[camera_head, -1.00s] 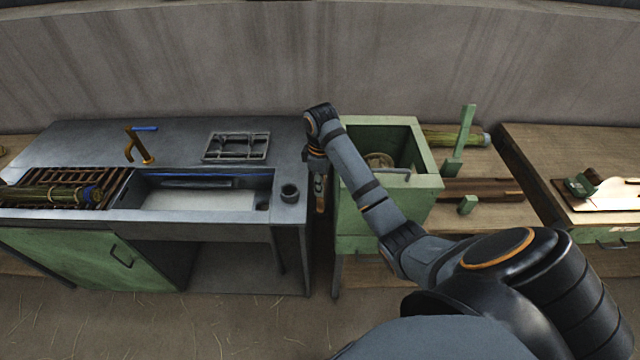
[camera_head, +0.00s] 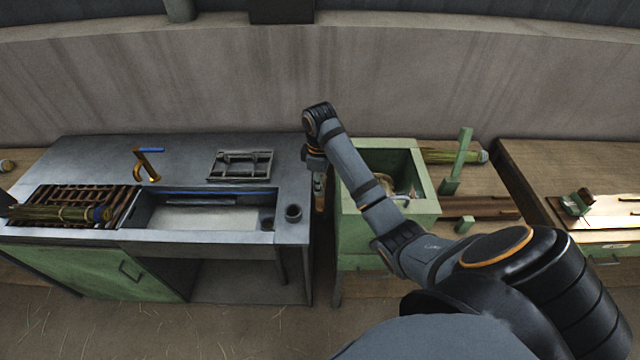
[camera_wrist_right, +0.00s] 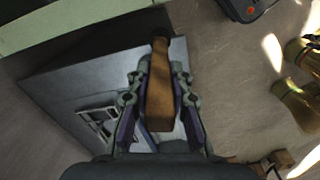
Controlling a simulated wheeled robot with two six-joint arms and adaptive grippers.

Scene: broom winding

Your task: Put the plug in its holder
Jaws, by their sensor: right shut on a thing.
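My right gripper (camera_head: 319,196) hangs beside the right end of the sink counter, near the gap before the green bin. It is shut on a brown, tapered wooden piece with a dark end (camera_wrist_right: 160,97), seen between the fingers in the right wrist view; I cannot tell surely if this is the plug. My left gripper is not in view.
The grey sink counter (camera_head: 85,165) carries a bent orange tap (camera_head: 146,165), a metal rack (camera_head: 240,166) and a slatted grate with a straw bundle (camera_head: 60,213). The green bin (camera_head: 425,203) stands right of the gap. Wooden benches (camera_head: 520,160) lie farther right.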

